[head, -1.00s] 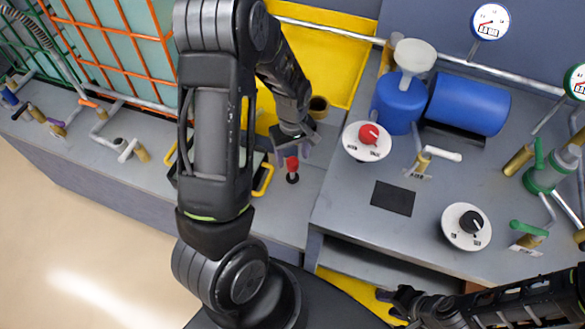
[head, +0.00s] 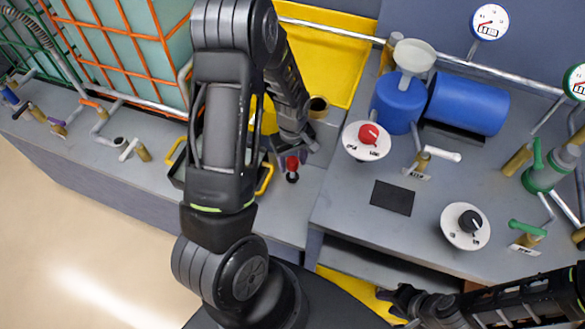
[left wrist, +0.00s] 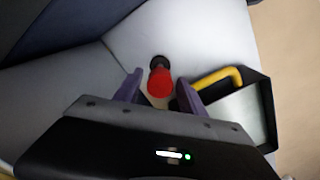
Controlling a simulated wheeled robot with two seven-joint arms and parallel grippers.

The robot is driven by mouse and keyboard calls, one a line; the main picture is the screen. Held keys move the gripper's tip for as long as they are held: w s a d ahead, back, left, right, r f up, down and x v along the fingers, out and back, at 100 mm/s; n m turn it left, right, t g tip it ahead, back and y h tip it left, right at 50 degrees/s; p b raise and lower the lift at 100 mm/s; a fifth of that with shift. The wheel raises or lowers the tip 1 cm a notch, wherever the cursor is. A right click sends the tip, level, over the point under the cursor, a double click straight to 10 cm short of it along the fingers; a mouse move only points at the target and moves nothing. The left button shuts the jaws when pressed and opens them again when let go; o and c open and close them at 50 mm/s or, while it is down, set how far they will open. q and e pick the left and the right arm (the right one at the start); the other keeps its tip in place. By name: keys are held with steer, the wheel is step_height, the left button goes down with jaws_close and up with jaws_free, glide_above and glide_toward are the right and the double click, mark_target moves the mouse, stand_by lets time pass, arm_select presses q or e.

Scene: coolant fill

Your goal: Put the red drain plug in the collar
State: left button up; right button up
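The red drain plug (head: 291,163) stands upright on the grey bench, with a red top and a dark lower part. It also shows in the left wrist view (left wrist: 160,82). My left gripper (head: 289,157) is open above it, with the plug lined up between its purple fingers in the left wrist view. I cannot tell whether either finger touches it.
A black tray with yellow handles (head: 264,178) lies left of the plug, partly behind my left arm. A yellow bin (head: 320,55) is behind. The raised bench at right holds a blue tank (head: 398,102), dials and valves. Bench in front of the plug is clear.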

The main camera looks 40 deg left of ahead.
arm_select(q)
jaws_close()
stand_by(0.5)
step_height(320, 180, up, 10)
stand_by(0.5)
stand_by(0.5)
